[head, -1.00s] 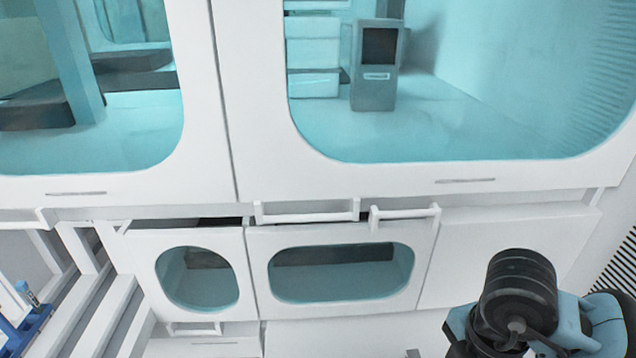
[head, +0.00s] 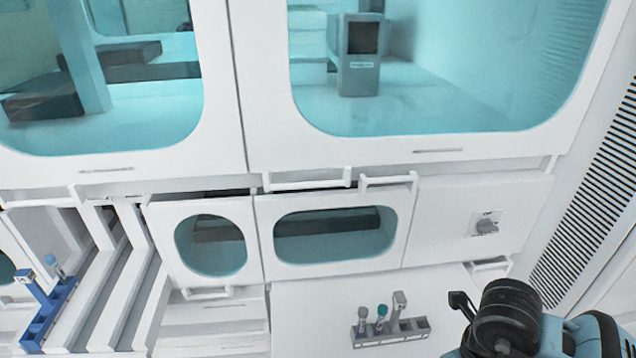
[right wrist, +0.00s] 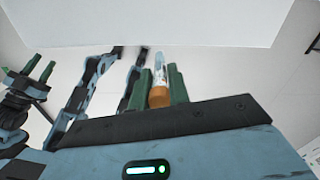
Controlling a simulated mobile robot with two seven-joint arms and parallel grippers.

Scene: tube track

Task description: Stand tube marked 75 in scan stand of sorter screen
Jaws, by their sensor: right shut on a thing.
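A tube with an orange cap (right wrist: 159,97) is held between the green fingers of my right gripper (right wrist: 158,86) in the right wrist view. The cap is towards the gripper body, and the clear part points away. No number on it can be read. In the right wrist view, my left gripper (right wrist: 38,68) is at the left with its two green fingers apart and nothing between them. Neither gripper's fingers show in the head view, only my right arm at the lower right. I cannot pick out the scan stand or sorter screen for certain.
A grey rack (head: 392,335) with several tubes stands at the bottom. A blue rack (head: 50,318) with a tube stands at the lower left. A grey device with a dark screen (head: 361,75) is behind the large window. White cabinets with handles fill the middle.

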